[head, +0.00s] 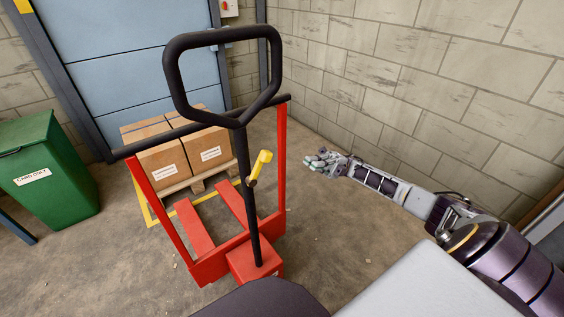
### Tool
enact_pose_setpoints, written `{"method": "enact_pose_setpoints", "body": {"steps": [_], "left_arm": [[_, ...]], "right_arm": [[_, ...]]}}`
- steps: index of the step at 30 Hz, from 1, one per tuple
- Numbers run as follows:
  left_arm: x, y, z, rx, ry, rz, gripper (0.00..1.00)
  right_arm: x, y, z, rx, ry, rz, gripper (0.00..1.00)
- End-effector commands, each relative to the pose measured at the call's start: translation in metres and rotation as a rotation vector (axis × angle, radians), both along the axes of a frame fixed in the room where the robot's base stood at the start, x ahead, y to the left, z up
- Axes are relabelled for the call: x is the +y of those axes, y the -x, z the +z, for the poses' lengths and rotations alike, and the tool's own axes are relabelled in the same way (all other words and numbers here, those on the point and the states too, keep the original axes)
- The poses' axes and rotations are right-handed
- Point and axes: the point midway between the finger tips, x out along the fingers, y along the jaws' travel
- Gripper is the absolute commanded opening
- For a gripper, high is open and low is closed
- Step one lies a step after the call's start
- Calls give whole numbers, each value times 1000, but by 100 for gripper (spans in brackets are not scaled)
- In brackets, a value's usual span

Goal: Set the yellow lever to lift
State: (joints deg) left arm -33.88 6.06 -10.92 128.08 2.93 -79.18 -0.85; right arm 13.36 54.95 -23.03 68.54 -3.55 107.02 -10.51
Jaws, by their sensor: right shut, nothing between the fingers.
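The yellow lever (260,166) sits on the black tiller shaft of the red pallet truck (210,262). It tilts up and to the right from its pivot on the shaft. The tiller's black loop handle (224,36) stands above it. My right gripper (309,161) is shut and empty, to the right of the lever and apart from it. Its arm comes in from the lower right. My left gripper is not in view. No markings for the lever's positions can be made out.
Cardboard boxes (164,162) rest on a wooden pallet (202,180) beyond the truck's forks. A green card bin (52,180) stands at the left. A block wall (420,85) runs behind my right arm. The floor (335,235) right of the truck is clear.

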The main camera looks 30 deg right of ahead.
Motion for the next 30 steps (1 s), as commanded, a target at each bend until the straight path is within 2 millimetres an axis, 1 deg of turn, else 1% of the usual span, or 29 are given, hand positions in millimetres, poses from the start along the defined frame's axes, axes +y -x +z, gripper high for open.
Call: {"method": "enact_pose_setpoints", "body": {"steps": [8, 14, 23, 30], "left_arm": [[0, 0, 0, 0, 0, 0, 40], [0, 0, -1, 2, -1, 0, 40], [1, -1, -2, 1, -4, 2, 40], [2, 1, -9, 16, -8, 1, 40]], "right_arm": [[1, 0, 1, 0, 0, -1, 0], [7, 0, 5, 0, 0, -1, 0], [27, 2, 16, 0, 0, -1, 0], [47, 4, 27, 1, 0, 0, 0]]}}
